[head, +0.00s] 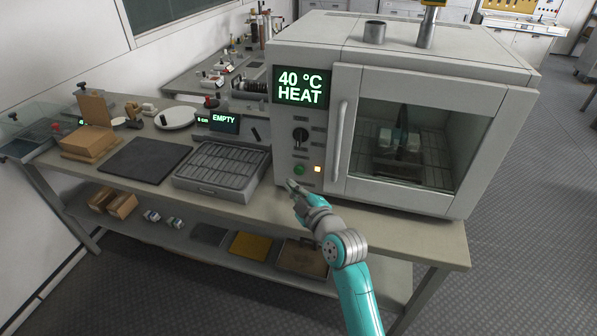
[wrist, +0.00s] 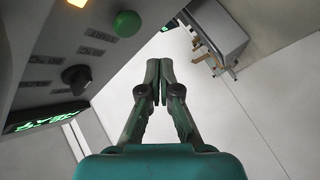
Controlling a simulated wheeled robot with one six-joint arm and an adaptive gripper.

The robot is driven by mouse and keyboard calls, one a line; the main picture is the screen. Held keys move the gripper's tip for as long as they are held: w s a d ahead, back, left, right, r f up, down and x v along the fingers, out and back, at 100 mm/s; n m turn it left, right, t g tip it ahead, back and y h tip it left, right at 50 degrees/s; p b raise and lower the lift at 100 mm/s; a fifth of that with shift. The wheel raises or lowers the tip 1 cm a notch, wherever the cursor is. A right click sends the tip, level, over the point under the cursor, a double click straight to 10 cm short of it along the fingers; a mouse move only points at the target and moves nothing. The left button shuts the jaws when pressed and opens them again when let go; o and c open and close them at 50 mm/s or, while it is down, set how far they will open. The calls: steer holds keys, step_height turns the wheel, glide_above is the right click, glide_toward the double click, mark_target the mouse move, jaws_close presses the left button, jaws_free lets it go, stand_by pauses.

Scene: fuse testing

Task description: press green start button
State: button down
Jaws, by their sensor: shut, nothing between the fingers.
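The green start button (head: 299,170) is a round green knob low on the oven's front panel, left of a lit yellow-orange lamp (head: 318,169). In the wrist view the green button (wrist: 126,24) sits at the upper left, with the lamp (wrist: 78,2) cut off by the top edge. My gripper (head: 291,185) is just below and slightly left of the button in the head view, apart from it. In the wrist view my gripper (wrist: 158,72) is shut and empty, its fingertips right of and below the button.
The grey oven (head: 430,205) has a display (head: 301,87) reading "40 °C HEAT", a black dial (head: 300,136) and a vertical door handle (head: 341,140). The glass door is closed. A ribbed tray (head: 210,190) and a dark mat (head: 144,160) lie on the bench to the left.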

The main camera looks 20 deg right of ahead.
steer(key=shift+s+a, duration=0.6)
steer(key=shift+s, duration=0.2)
steer(key=s+f+m+h, duration=0.1)
steer(key=s+f+m, duration=0.1)
steer(key=s+f, duration=0.45)
steer(key=s+f+m+g+h, duration=0.1)
steer(key=s+f+m, duration=0.15)
steer(key=s, duration=0.75)
steer(key=s+f+m+h, duration=0.1)
steer(key=s+f+m, duration=0.1)
steer(key=s+f, duration=0.5)
steer(key=s+r+m, duration=0.2)
steer(key=s+r, duration=0.2)
steer(key=s, duration=1)
steer(key=s+r+m+g, duration=0.1)
steer(key=s+r+m, duration=0.2)
steer(key=s, duration=1.1)
steer(key=shift+d+r, duration=0.4)
steer(key=shift+r, duration=0.05)
